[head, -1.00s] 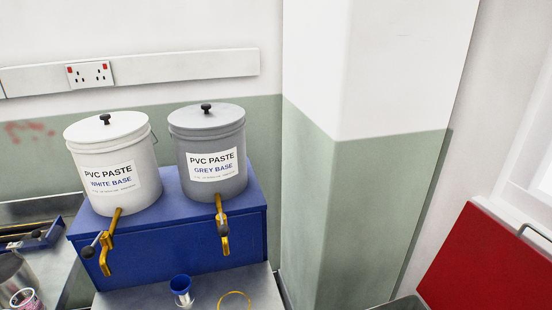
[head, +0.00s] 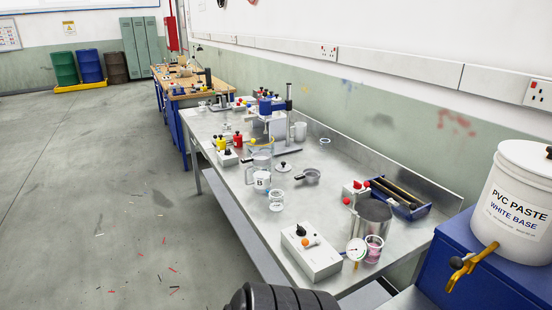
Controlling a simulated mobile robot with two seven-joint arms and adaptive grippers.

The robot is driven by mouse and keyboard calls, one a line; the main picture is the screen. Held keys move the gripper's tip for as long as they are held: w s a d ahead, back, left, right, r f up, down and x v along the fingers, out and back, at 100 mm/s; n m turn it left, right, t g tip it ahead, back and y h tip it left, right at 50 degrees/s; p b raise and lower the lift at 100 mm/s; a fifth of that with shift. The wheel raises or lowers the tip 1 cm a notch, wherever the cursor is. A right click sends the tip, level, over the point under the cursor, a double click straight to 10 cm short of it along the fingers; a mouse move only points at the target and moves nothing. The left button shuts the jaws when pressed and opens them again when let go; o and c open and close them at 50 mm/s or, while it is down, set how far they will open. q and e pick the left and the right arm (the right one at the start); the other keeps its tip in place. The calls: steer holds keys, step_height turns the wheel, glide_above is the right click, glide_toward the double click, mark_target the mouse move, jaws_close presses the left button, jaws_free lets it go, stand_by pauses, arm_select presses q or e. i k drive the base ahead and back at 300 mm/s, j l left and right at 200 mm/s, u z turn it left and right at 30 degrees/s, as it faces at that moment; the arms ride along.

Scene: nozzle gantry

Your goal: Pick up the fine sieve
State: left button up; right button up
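I cannot pick out the fine sieve for certain. A small round grey item with a short handle (head: 308,177) lies on the steel bench (head: 225,170), around the middle of its length. It is too small to tell whether it has mesh. Farther back on the bench, a yellow ring-like item (head: 262,142) shows near a clear jug (head: 262,170), partly hidden. Neither of my grippers is in view. A dark ribbed part of mine shows at the bottom edge.
A control box (head: 311,252), a metal pot (head: 372,220) and a pink-labelled cup (head: 373,250) stand at the bench's near end. A blue tray (head: 408,206) lies behind them. The white-base bucket (head: 515,195) is at right. The floor (head: 110,200) at left is open.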

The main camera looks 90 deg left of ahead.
mark_target(251, 160)
steer(key=u, duration=2.9)
